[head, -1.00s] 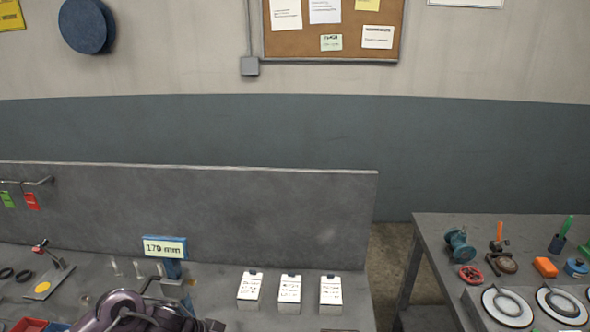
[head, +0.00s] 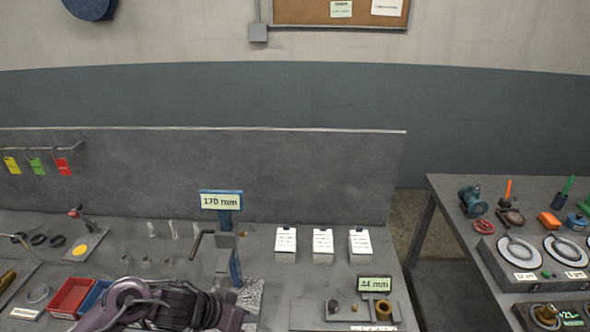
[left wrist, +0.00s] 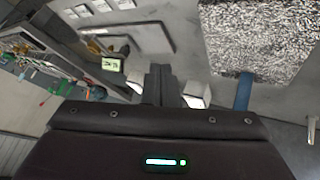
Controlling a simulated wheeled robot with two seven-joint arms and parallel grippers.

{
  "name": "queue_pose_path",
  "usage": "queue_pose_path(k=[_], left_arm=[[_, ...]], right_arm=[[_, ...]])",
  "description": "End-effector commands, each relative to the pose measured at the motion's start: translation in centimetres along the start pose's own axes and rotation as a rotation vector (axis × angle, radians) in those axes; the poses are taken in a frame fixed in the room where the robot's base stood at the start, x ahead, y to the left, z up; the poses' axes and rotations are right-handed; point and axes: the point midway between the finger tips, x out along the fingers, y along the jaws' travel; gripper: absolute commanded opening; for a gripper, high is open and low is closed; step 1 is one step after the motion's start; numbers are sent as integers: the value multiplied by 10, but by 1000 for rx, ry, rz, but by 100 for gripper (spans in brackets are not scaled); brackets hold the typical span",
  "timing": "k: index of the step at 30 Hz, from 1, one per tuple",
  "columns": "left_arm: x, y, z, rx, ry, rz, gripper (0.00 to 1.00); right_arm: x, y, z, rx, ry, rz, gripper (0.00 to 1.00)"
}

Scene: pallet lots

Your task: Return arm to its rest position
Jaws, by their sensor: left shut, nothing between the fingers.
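My left arm (head: 125,300) comes in at the lower left of the head view, low over the front of the grey bench (head: 270,300). Its dark wrist and gripper (head: 225,312) are at the bottom edge, in front of the blue stand with the 170 mm sign (head: 221,201). In the left wrist view the two dark fingers of the left gripper (left wrist: 160,84) are together, with nothing between them. They appear clear of the bench items. My right gripper is not in view.
Red bin (head: 72,297) and blue bin (head: 97,297) lie left of my arm. Three white boxes (head: 322,245) stand along the back panel (head: 200,170). A 44 mm display (head: 374,285) with brass parts is right. A second table (head: 470,185) stands further right, across a gap.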

Motion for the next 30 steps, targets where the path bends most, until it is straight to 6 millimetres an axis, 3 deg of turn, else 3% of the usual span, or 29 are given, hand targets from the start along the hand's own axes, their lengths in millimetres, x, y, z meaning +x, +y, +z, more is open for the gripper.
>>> queue_pose_path(k=[8, 14, 21, 30], left_arm=[[6, 34, -12, 103, 144, -100, 0], [-15, 40, -7, 99, 195, -279, 0], [-61, 20, 41, -6, 54, -472, 0], [-106, 14, 113, -140, -181, -523, 0]], right_arm=[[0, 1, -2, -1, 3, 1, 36], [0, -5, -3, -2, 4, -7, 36], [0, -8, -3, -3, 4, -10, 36], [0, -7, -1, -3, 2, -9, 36]])
